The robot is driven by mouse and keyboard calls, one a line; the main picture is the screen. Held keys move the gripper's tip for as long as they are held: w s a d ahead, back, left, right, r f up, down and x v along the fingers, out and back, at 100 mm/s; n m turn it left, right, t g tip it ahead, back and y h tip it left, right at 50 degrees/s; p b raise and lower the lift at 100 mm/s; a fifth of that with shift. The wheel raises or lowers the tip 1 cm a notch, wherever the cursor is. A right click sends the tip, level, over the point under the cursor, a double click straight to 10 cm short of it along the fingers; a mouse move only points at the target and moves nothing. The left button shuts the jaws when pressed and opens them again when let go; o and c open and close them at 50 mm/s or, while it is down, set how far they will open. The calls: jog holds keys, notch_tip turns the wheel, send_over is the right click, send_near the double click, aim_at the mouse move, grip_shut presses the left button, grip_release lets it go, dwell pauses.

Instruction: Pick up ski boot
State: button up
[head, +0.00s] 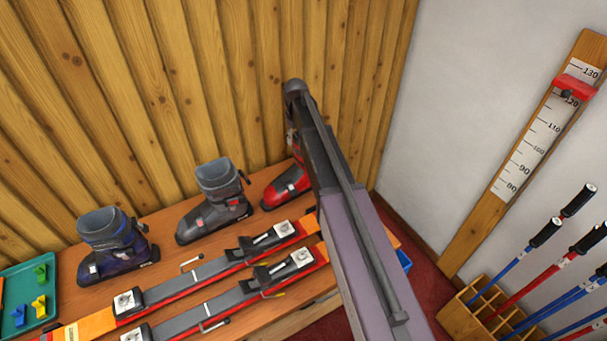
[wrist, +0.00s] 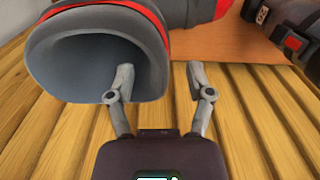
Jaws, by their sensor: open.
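Three ski boots stand in a row on the wooden bench in the head view: a dark blue one (head: 108,243), a grey one (head: 214,200) and a red one (head: 286,186) partly hidden behind my arm. In the wrist view a grey boot cuff with red trim (wrist: 62,62) fills the upper left, its opening facing the camera; it appears to be the red boot. My gripper (wrist: 160,78) is open. Its left finger overlaps the opening and its right finger is outside, with the cuff's right edge between them. Contact cannot be told. The head view hides my fingertips.
Two skis with bindings (head: 215,267) lie along the front of the bench (head: 160,220). A green tray (head: 18,280) with small coloured pieces is at far left. A plank wall (head: 180,80) rises close behind the boots. A pole rack (head: 466,316) stands on the right.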

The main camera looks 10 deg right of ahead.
jog(key=shift+f+b, duration=0.85)
jog(key=shift+f, duration=0.3)
grip_shut()
